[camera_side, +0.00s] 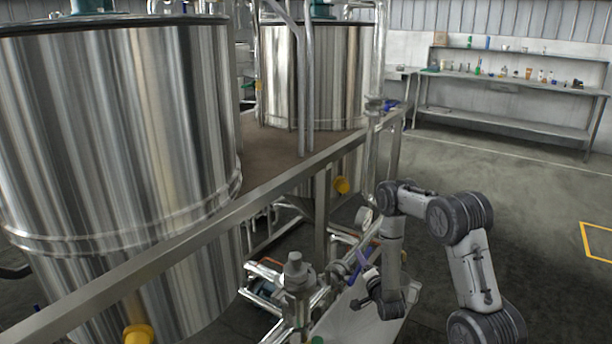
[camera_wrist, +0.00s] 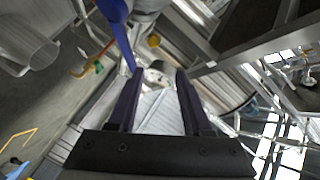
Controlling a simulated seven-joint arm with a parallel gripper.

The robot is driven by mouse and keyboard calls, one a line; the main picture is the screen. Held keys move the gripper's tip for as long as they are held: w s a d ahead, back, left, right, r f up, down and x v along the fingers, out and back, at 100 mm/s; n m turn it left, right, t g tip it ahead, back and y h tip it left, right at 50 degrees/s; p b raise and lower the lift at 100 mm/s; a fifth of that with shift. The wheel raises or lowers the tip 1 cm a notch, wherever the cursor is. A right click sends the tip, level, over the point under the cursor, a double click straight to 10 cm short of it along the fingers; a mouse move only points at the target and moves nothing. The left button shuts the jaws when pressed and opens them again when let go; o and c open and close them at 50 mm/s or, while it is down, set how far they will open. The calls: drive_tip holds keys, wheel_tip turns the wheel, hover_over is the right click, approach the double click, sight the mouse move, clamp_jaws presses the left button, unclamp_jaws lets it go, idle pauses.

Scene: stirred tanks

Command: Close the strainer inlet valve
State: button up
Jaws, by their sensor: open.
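A valve with a long blue lever (camera_side: 359,264) sits on the pipework below the tank platform; I cannot read any label that names it as the strainer inlet valve. In the wrist view, the blue lever (camera_wrist: 117,32) rises from the upper left and its lower end comes close to the left fingertip. I cannot tell if they touch. My gripper (camera_wrist: 156,74) is open, with its two dark fingers apart and no lever clearly between them. In the side view, my gripper (camera_side: 360,303) is low beside the pipework, partly hard to make out.
Steel pipes and a capped vertical fitting (camera_side: 297,272) stand left of my gripper. A steel platform rail (camera_side: 250,200) runs above, under large tanks (camera_side: 110,130). A yellow handle (camera_wrist: 82,72) is near the lever. The floor on the right (camera_side: 530,220) is clear.

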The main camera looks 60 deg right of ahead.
drive_tip(key=w+a+r+n+t+y, duration=0.1)
drive_tip(key=w+a+r+t, duration=0.2)
drive_tip(key=r, duration=0.6)
drive_tip(key=w+a+r+n+t+y, duration=0.1)
drive_tip(key=w+a+r+t, duration=0.2)
drive_tip(key=w+r, duration=0.4)
drive_tip(key=w+a+r+t+y, duration=0.2)
drive_tip(key=w+r+t, duration=0.2)
drive_tip(key=r, duration=0.8)
drive_tip(key=shift+w+a+r+n, duration=0.35)
drive_tip(key=shift+w+a+n, duration=0.05)
drive_tip(key=shift+w, duration=0.3)
